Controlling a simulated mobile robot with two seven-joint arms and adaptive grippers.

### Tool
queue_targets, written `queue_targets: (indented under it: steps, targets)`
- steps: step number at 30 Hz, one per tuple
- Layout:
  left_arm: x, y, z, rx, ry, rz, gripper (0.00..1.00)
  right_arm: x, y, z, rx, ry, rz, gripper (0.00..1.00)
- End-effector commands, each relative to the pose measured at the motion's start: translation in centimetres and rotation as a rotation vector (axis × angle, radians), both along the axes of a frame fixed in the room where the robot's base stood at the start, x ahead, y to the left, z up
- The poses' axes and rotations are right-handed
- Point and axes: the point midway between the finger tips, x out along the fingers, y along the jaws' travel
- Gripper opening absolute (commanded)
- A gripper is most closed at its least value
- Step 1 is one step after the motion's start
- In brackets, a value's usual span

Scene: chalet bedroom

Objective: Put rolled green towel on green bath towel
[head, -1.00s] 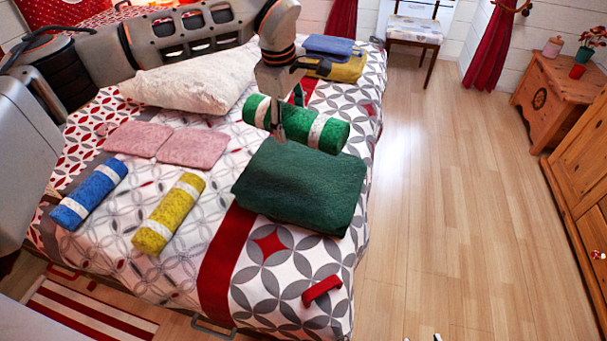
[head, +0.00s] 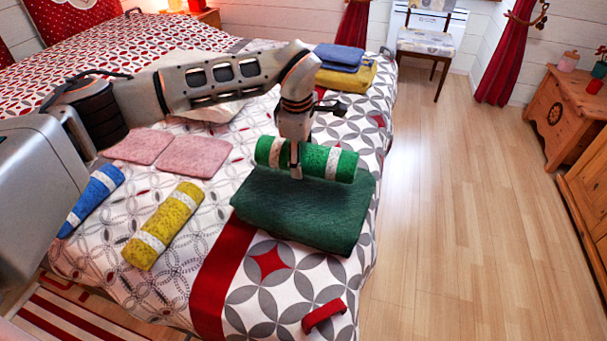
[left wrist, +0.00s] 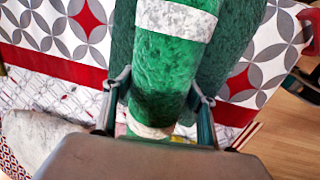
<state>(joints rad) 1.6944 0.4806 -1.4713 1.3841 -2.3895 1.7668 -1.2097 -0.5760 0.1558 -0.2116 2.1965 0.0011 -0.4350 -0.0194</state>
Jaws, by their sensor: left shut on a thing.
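The rolled green towel (head: 325,162), with white bands near its ends, lies crosswise in my left gripper (head: 296,172). The gripper is shut on it near its middle, from above. The roll is over the far part of the folded dark green bath towel (head: 300,212), which lies flat on the bed. I cannot tell whether the two touch. In the left wrist view, the roll (left wrist: 165,65) runs between the two fingers (left wrist: 160,98), with the bath towel (left wrist: 122,45) partly hidden behind it. My right gripper is not in view.
On the bed (head: 190,290) lie a yellow roll (head: 163,226), a blue roll (head: 92,200), two pink cloths (head: 195,156) and folded blue (head: 338,57) and yellow (head: 347,75) towels. My left arm partly hides a white pillow (head: 212,113). Wooden floor (head: 450,220) is clear at right.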

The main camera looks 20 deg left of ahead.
Motion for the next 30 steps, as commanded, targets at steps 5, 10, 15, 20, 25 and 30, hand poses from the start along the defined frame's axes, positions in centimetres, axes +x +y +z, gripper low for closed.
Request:
queue_targets:
  steps: [5, 10, 15, 20, 25, 30]
  targets:
    - [0.0, 0.0, -0.8, -0.001, -0.002, -0.001, 0.31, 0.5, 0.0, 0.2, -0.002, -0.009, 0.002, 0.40]
    - [-0.1, 0.0, -3.3, -0.002, 0.004, -0.001, 0.31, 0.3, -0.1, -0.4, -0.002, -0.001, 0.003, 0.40]
    - [-0.1, 0.0, -6.2, -0.001, 0.006, -0.001, 0.31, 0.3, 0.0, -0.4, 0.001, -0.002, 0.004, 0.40]
    - [0.0, 0.0, -6.2, -0.001, -0.003, -0.001, 0.31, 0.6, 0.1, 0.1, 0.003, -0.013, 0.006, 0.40]
    - [0.0, 0.0, -6.2, -0.001, -0.003, -0.001, 0.31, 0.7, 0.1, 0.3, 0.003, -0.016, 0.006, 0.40]
    - [0.0, 0.0, -6.4, 0.000, -0.002, -0.001, 0.73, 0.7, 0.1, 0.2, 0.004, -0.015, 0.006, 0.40]
